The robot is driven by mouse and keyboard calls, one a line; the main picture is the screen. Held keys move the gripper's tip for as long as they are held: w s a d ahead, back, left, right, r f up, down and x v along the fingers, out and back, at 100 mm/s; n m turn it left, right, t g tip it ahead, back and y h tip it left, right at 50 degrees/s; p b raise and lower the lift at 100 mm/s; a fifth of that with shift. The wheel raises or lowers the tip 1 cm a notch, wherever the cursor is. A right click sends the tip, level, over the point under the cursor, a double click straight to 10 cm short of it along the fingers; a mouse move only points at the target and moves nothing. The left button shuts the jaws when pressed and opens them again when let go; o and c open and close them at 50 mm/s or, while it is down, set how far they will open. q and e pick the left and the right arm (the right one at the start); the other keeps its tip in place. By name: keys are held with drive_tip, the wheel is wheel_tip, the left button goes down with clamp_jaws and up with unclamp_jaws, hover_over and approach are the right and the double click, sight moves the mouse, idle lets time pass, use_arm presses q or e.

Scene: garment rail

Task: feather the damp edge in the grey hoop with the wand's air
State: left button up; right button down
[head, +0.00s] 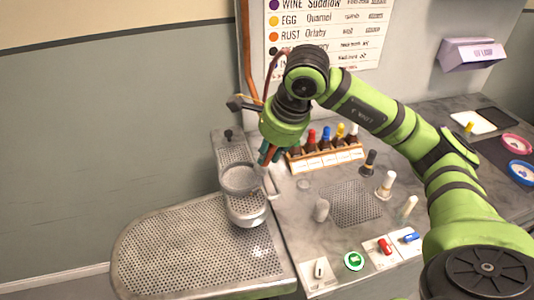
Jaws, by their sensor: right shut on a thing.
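The grey hoop (239,180) lies on a rounded metal stand (247,210) at the narrow end of the perforated board. Its inside looks plain grey, and I cannot make out a damp edge. My right gripper (268,157) points down just above and to the right of the hoop. It is shut on the wand, whose pale lower end (270,183) shows below the fingers, close to the hoop's right side. The gripper hides most of the wand, and I cannot tell if it touches the hoop. My left gripper is not in view.
The perforated board (180,250) fills the lower left. Right of it, the worktop holds a rack of coloured bottles (325,152), loose bottles and brushes (385,185), a drain grid (350,203), and a green button (353,261) with switches at the front.

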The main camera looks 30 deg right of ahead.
drive_tip(key=shift+w+d, duration=0.3)
drive_tip(key=shift+w, duration=0.25)
drive_tip(key=shift+w+d, duration=0.25)
drive_tip(key=shift+w, duration=0.25)
drive_tip(key=shift+r, duration=0.1)
wheel_tip(320, 180, up, 7)
drive_tip(key=p, duration=0.4)
drive_tip(key=shift+p, duration=0.3)
